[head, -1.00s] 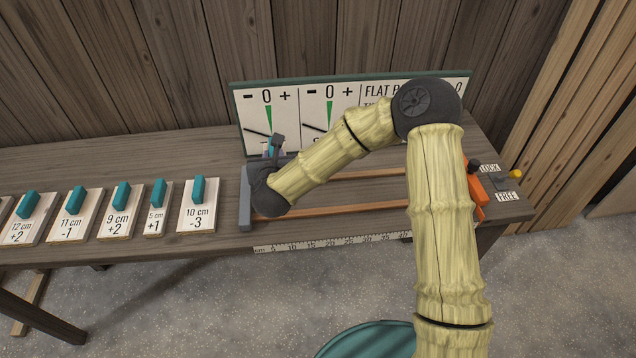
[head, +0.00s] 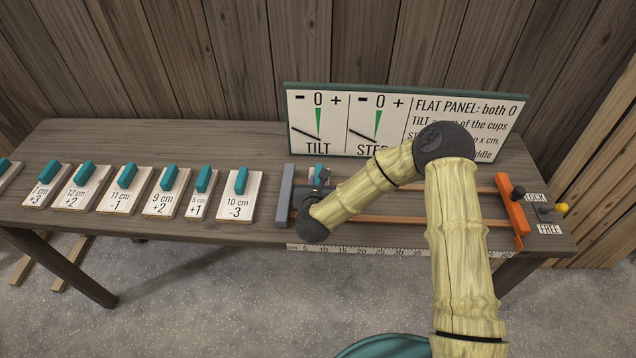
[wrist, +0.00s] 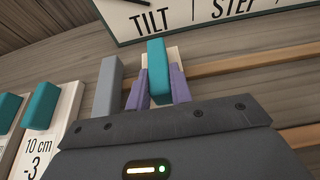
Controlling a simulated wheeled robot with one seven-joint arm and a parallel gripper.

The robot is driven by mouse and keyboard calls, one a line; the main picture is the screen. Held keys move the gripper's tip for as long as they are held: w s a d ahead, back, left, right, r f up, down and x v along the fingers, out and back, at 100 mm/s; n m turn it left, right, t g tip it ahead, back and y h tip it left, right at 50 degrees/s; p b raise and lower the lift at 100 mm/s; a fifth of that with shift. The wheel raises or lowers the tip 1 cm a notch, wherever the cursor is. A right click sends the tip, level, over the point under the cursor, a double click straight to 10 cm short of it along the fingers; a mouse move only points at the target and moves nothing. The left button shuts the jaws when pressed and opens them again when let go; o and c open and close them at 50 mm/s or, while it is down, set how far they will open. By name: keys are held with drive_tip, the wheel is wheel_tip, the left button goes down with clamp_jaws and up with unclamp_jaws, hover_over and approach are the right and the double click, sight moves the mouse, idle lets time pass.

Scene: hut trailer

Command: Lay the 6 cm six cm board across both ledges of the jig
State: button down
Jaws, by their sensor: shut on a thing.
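My gripper (head: 318,180) is shut on the teal handle (wrist: 157,65) of a cream board (wrist: 173,54). The purple fingers press the handle from both sides in the wrist view. The board is mostly hidden under the gripper and its printed length is out of sight. The jig has a grey end block (head: 284,196) at the left, two brown ledges (head: 440,193) and an orange end piece (head: 512,210) at the right. The held board is at the jig's left end, just right of the grey block. I cannot tell whether it touches the ledges.
Several labelled boards with teal handles stand in a row left of the jig, the nearest being the 10 cm board (head: 238,206). A sign with TILT and STEP dials (head: 405,122) stands behind the jig. A LOCK/FREE lever (head: 547,209) is at the right. The ledges' middle is clear.

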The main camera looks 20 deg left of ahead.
drive_tip(key=shift+f, duration=0.35)
drive_tip(key=shift+f, duration=0.15)
drive_tip(key=c, duration=1.3)
unclamp_jaws()
drive_tip(key=shift+o, duration=0.2)
drive_tip(key=b+v, duration=0.3)
drive_tip(key=v, duration=0.9)
drive_tip(key=shift+s, duration=0.1)
